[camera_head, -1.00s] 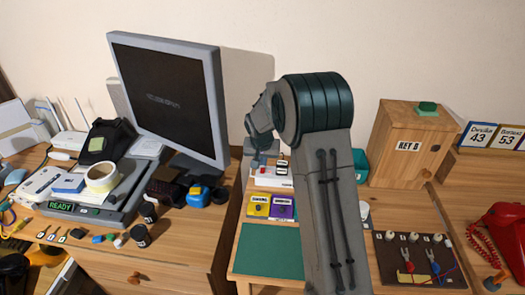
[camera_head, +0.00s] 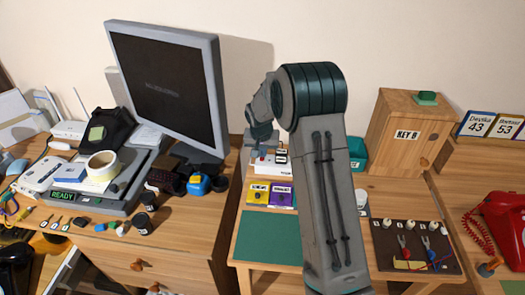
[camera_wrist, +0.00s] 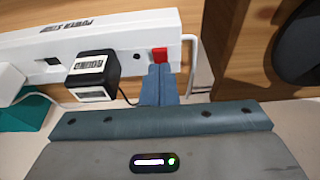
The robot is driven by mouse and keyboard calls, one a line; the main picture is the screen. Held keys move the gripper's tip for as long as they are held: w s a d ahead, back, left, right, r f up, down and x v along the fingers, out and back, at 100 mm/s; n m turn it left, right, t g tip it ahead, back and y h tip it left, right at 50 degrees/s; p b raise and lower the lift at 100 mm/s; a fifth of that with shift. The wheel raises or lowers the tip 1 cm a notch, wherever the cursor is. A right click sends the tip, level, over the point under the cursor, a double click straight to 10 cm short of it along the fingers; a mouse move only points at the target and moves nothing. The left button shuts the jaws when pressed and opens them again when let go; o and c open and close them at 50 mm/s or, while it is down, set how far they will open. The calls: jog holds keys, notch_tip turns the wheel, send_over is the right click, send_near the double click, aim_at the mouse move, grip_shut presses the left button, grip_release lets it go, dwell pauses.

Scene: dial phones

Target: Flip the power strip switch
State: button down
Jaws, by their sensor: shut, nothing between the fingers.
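The white power strip (camera_wrist: 115,38) runs across the top of the wrist view, with its printed name at the left. Its red switch (camera_wrist: 160,54) sits near the strip's right end. My gripper (camera_wrist: 160,68) is shut and empty, with its fingertips at the lower edge of the red switch. I cannot tell whether they press on it. A black plug (camera_wrist: 92,70) sits in the strip just left of the fingers. In the head view the strip (camera_head: 268,168) lies at the back of the desk, partly hidden by my arm and gripper.
A white plug (camera_wrist: 8,84) with a cable is at the strip's left. Yellow and purple boxes (camera_head: 268,194) and a green mat (camera_head: 268,239) lie in front of the strip. A wooden key cabinet (camera_head: 405,132) stands to the right and a monitor (camera_head: 170,90) to the left.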

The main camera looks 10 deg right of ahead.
jog(key=shift+s+f, duration=0.15)
jog(key=shift+s+a+b, duration=0.25)
jog(key=shift+s+b, duration=0.15)
jog(key=shift+s, duration=0.3)
jog(key=shift+r+p, duration=0.3)
jog(key=shift+r, duration=0.35)
jog(key=v, duration=1.2)
jog(key=shift+s+r, duration=0.2)
jog(key=shift+r, duration=0.15)
jog(key=shift+a+p, duration=0.1)
jog(key=shift+p, duration=0.25)
